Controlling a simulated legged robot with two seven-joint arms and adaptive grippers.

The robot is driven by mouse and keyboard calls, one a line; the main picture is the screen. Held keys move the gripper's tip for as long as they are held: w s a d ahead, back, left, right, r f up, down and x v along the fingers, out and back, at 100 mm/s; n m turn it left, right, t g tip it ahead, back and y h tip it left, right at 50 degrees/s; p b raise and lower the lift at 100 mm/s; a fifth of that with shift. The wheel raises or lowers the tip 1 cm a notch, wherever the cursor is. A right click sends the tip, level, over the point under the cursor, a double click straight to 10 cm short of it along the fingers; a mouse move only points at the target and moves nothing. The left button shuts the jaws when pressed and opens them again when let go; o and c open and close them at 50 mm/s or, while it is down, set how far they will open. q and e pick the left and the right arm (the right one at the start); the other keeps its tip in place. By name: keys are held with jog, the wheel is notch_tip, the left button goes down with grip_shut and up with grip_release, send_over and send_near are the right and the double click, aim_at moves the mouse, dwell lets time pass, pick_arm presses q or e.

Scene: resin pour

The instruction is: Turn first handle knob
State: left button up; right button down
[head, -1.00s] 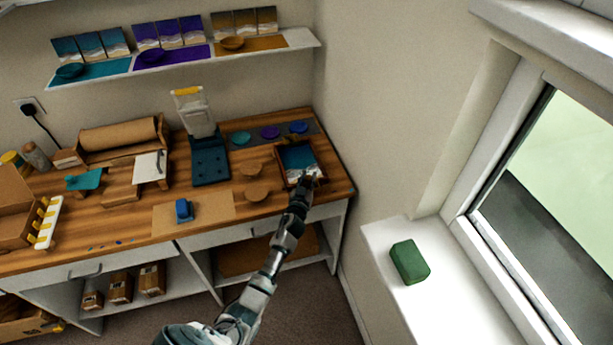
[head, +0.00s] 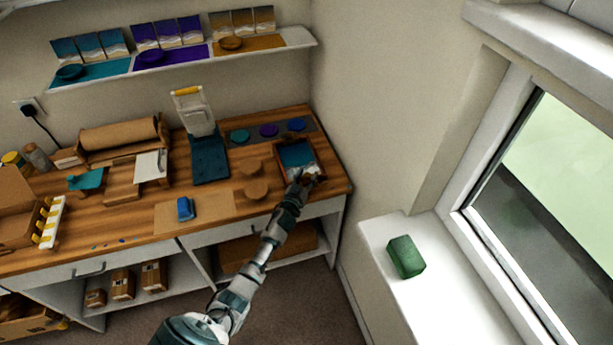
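No handle knob can be clearly made out. The window (head: 500,150) is at the right, and the visible part of its white frame shows no handle. My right gripper is not in view.
A green block (head: 406,257) lies on the white windowsill (head: 400,295). The wooden bench (head: 225,220) holds several items, including a dark green stand (head: 209,158), round coasters and a blue item (head: 185,208). A shelf (head: 190,68) is above.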

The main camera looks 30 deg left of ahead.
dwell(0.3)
pick_arm(q)
jog(key=shift+s+r, duration=0.1)
jog(key=shift+s, duration=0.25)
jog(key=s+d, duration=0.2)
jog(key=s, duration=0.9)
jog(key=shift+f, duration=0.2)
